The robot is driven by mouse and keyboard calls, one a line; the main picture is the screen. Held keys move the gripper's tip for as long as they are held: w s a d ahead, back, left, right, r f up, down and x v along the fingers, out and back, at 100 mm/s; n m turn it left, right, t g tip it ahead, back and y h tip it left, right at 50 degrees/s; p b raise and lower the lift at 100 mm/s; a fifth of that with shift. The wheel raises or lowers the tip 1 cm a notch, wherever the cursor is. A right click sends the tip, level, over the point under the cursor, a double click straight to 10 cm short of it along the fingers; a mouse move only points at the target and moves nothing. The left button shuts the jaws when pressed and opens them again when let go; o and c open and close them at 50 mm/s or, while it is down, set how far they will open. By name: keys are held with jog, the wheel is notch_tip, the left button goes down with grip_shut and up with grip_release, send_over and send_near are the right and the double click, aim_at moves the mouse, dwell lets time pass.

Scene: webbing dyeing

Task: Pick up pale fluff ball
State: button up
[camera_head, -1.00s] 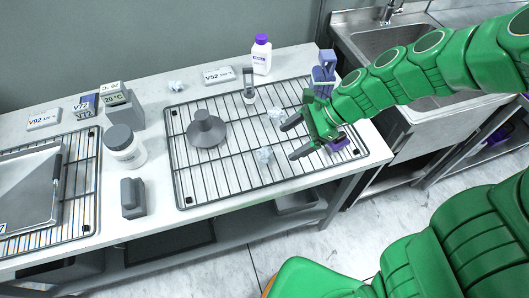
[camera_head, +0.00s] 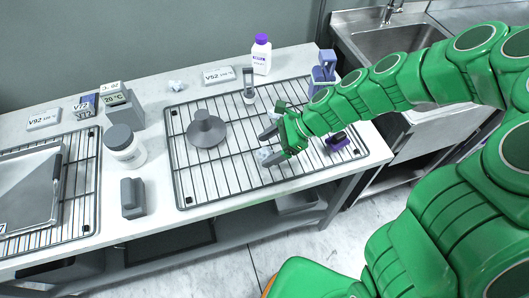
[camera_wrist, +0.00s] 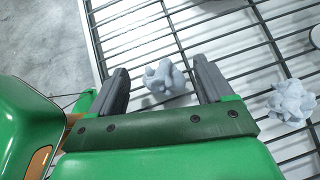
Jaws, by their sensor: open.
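A pale fluff ball (camera_head: 263,153) lies on the wire rack (camera_head: 183,181), between the fingertips of my gripper (camera_head: 267,149) and partly hidden by them. A second pale fluff ball (camera_wrist: 291,103) lies on the rack to the right, outside the fingers. A third pale one (camera_head: 176,86) lies on the table behind the rack.
A grey cone-shaped weight (camera_head: 206,130) stands on the rack left of my gripper. A purple-based item (camera_head: 337,142) is at the rack's right. A purple-capped bottle (camera_head: 261,55) and a blue-grey holder (camera_head: 323,72) stand behind. The rack's front left is clear.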

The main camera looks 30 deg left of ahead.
aim_at(265, 150)
jog(key=shift+x, duration=1)
jog(key=shift+r, duration=0.1)
jog(key=shift+c, duration=0.3)
jog(key=c, duration=1)
jog(key=shift+r, duration=5)
